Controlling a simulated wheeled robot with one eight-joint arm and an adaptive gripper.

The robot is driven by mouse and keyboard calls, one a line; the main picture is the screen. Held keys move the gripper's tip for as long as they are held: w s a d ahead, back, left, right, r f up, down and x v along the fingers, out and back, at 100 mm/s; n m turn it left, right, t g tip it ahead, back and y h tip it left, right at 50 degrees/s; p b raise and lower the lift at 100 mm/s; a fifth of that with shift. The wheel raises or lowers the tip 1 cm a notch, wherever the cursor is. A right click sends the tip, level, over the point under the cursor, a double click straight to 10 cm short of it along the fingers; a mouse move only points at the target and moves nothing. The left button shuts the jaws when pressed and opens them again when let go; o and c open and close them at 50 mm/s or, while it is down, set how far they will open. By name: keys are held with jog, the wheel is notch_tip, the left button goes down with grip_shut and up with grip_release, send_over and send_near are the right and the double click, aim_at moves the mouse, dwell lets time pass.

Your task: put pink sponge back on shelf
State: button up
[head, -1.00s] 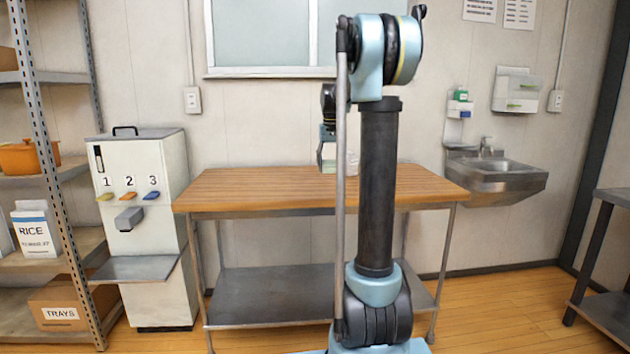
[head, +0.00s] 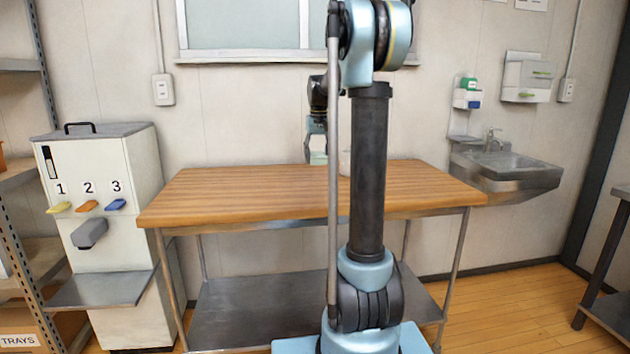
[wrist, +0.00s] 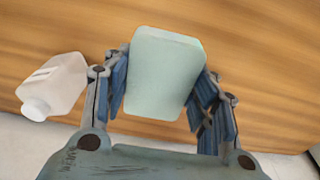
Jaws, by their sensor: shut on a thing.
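No pink sponge shows in either view. My gripper (wrist: 165,92) is shut on a pale green, rounded block (wrist: 163,75), with blue finger pads on its left and right sides. In the head view the gripper (head: 317,150) is small, over the wooden table (head: 230,195), partly beside my own arm. The block's lower end (head: 318,159) just shows there. I cannot tell whether the block touches the tabletop. Which shelf is meant is not clear; a steel lower shelf (head: 265,300) lies under the table and a storage rack (head: 40,260) stands at the left edge.
A translucent white bottle (wrist: 55,85) is on the table left of my gripper in the wrist view. A dispenser with numbered levers (head: 100,200) stands left of the table. A sink (head: 505,170) with a small wall caddy (head: 467,97) is at the right.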

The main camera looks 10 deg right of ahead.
aim_at(317, 183)
notch_tip(317, 183, down, 8)
jog(key=shift+f, duration=0.25)
dwell(0.4)
jog(key=o, duration=1.1)
jog(key=shift+r, duration=0.1)
